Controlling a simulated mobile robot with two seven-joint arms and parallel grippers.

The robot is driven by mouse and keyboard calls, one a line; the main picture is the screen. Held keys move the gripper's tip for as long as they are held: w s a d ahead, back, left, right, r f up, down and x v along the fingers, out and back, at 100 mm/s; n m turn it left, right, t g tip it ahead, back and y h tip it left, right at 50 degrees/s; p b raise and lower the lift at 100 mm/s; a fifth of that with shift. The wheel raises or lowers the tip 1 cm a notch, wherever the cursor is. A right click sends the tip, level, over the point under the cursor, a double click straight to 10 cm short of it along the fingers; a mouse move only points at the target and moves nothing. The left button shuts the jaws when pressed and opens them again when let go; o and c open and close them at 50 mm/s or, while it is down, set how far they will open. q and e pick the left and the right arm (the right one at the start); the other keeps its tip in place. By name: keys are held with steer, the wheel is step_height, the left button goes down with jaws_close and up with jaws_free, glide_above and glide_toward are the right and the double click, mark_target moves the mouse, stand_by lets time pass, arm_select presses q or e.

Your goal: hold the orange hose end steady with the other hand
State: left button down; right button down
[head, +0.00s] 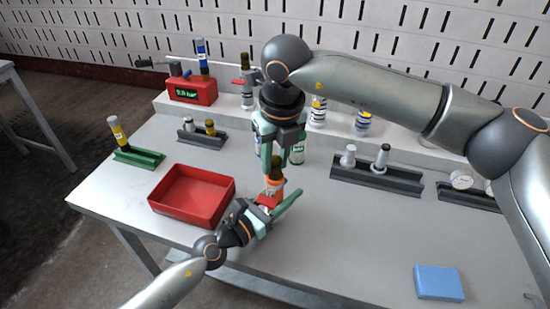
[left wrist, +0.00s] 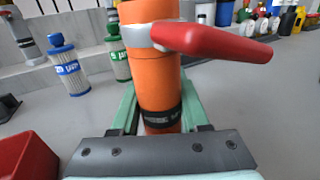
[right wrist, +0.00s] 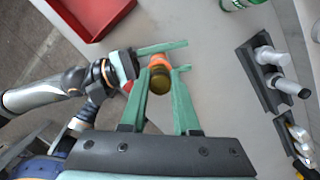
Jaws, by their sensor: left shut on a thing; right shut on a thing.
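The orange hose end (head: 274,187) stands upright above the table, with a brown fitting (head: 277,165) on its upper end. In the left wrist view the orange hose end (left wrist: 158,82) is a thick orange cylinder with a black lettered band, a grey collar and a red lever (left wrist: 215,42). My left gripper (head: 270,203) is shut around its lower body from the front. My right gripper (head: 277,168) reaches down from above and is shut at its upper part. In the right wrist view the orange part and dark brass-coloured top (right wrist: 159,80) sit between green fingers.
A red tray (head: 191,221) lies left of the hands. A red display box (head: 191,91) and cylinders stand along the back ledge. A dark rack (head: 376,185) with grey cylinders is to the right, and a blue block (head: 438,283) near the front. The right-centre table is clear.

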mark_target(275, 159)
steer(key=shift+r, duration=0.35)
stand_by(0.3)
steer(key=shift+r, duration=0.4)
steer(key=shift+r, duration=0.1)
steer(key=shift+r, duration=0.45)
steer(key=shift+r, duration=0.15)
arm_select(q)
steer(key=shift+c, duration=1.6)
jaws_free()
arm_select(e)
step_height(275, 159, up, 8)
steer(key=shift+r, duration=0.2)
